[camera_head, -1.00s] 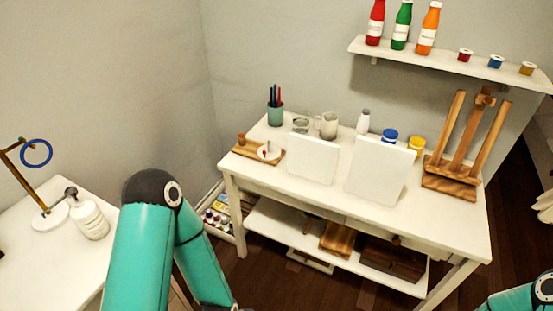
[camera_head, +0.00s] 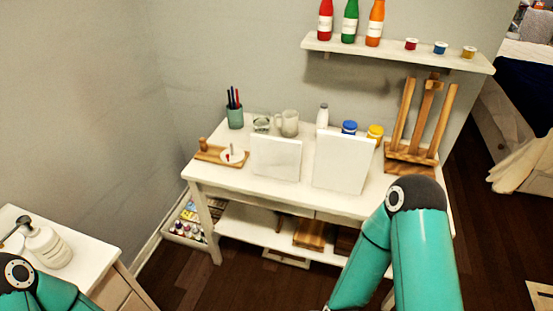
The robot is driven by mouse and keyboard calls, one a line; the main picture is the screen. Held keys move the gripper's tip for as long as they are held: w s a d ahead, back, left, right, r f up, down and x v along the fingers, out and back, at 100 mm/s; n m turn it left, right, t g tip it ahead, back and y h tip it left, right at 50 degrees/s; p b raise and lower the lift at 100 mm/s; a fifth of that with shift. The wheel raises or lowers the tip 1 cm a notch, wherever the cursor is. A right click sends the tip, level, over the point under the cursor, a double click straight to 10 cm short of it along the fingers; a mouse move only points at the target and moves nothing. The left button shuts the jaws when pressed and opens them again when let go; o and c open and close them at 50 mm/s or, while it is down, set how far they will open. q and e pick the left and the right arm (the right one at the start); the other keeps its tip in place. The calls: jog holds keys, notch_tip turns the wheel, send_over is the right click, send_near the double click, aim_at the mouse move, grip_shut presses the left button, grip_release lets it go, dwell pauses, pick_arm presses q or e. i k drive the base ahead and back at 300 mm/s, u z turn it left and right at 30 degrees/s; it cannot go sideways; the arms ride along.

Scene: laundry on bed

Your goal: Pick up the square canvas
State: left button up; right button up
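Two blank white canvases stand upright on the white table (camera_head: 240,186). The left canvas (camera_head: 276,158) is smaller and looks nearer to square. The right canvas (camera_head: 343,160) is larger and taller than wide. Nothing holds either canvas. My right arm comes in at the lower right, in front of the table's right part. My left arm shows only at the lower left corner. Both grippers are outside the picture.
A wooden easel (camera_head: 417,130) stands right of the canvases. Behind them are a mug (camera_head: 287,123), a white bottle (camera_head: 322,116) and blue (camera_head: 349,128) and yellow jars (camera_head: 375,132). A pen cup (camera_head: 234,112) and wooden board (camera_head: 222,156) are at left. A wall shelf (camera_head: 400,52) hangs above.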

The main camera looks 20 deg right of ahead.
aim_at(274, 157)
jog(key=u, duration=0.1)
jog(key=i, duration=1)
jog(key=z, duration=0.1)
